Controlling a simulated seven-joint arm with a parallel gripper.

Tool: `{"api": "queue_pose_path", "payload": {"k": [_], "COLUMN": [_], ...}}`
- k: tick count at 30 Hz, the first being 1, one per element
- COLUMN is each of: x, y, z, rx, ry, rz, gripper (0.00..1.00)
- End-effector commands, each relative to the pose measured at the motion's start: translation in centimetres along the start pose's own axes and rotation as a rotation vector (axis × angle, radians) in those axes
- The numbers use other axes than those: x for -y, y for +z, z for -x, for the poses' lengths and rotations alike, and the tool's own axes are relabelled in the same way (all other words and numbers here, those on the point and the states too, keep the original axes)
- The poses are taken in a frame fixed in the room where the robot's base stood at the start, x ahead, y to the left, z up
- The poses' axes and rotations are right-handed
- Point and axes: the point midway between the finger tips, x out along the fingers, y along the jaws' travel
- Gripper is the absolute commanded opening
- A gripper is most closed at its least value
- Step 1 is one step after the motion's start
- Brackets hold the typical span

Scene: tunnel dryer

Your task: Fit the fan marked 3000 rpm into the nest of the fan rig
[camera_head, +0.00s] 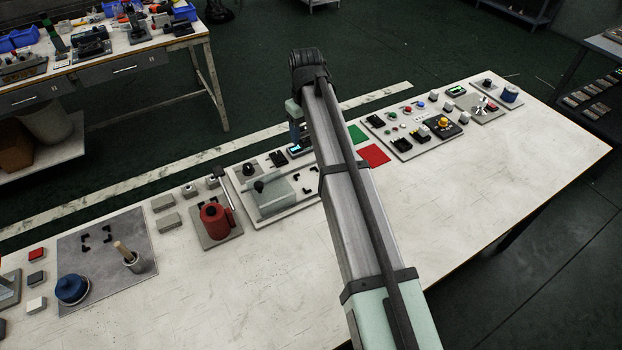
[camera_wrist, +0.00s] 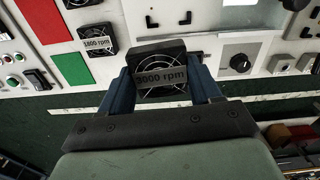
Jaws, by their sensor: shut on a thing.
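My gripper (camera_wrist: 160,84) is shut on the fan marked 3000 rpm (camera_wrist: 160,60), a dark square frame with a round grille and a label, held between two blue fingers in the wrist view. Black corner brackets of the nest (camera_wrist: 151,22) show on the pale plate of the fan rig (camera_wrist: 215,18), just beyond the held fan; the fan covers part of that area. In the head view the fan rig (camera_head: 244,199) lies left of my arm, with the nest brackets (camera_head: 306,178) beside the arm.
A fan marked 1800 rpm (camera_wrist: 97,38) and another fan (camera_wrist: 80,3) sit left of the held fan, near green (camera_wrist: 72,69) and red mats (camera_wrist: 40,20). A black knob (camera_wrist: 238,63) is at right. A red cylinder (camera_head: 213,219) stands left of the rig.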

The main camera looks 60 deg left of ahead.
Motion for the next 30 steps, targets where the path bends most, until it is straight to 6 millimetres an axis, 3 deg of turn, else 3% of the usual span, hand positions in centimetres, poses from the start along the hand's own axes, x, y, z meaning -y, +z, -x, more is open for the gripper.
{"api": "queue_pose_path", "payload": {"k": [1,3,9,14,24,30], "x": [0.8,1.3,2.1,2.1,2.1,2.1], "y": [1.9,3.3,5.3,5.3,5.5,5.5], "z": [-0.1,-0.2,-0.5,-1.1,-6.0,-7.5], "rx": [0.001,0.005,0.018,0.028,0.028,0.027], "ry": [0.0,-0.002,-0.007,-0.01,-0.01,-0.009], "rz": [-0.005,-0.015,-0.045,-0.076,-0.078,-0.078], "gripper": [0.32,0.32,0.32,0.32,0.32,0.32]}}
